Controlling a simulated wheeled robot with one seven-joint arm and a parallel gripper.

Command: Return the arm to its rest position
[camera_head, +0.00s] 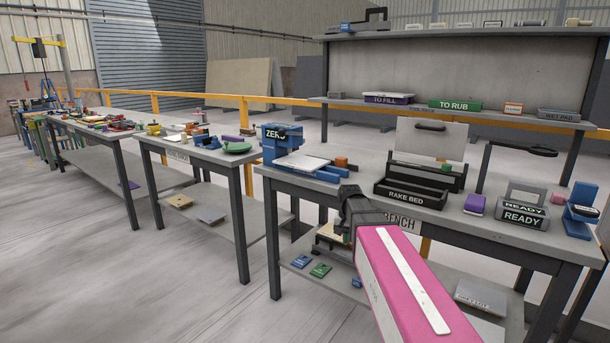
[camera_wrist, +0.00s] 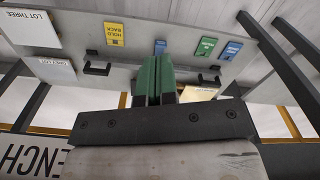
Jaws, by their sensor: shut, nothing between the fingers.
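My arm, pink with a white stripe, reaches from the bottom of the head view up to the front edge of the bench (camera_head: 300,186). A dark joint of it stands in front of the bench edge. My gripper (camera_wrist: 158,62) shows in the wrist view with its two green-faced fingers together and nothing between them. In the head view I cannot make out the fingers. In the wrist view the fingers point toward the lower shelf (camera_wrist: 135,58) and its cards, and they appear to touch nothing.
The bench top carries a blue scale (camera_head: 283,148), a black rake bed tray (camera_head: 410,193), a purple block (camera_head: 475,204) and a ready box (camera_head: 522,214). A yellow card (camera_wrist: 114,34), a green card (camera_wrist: 206,47) and blue cards lie on the lower shelf. Open floor (camera_head: 190,270) lies left.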

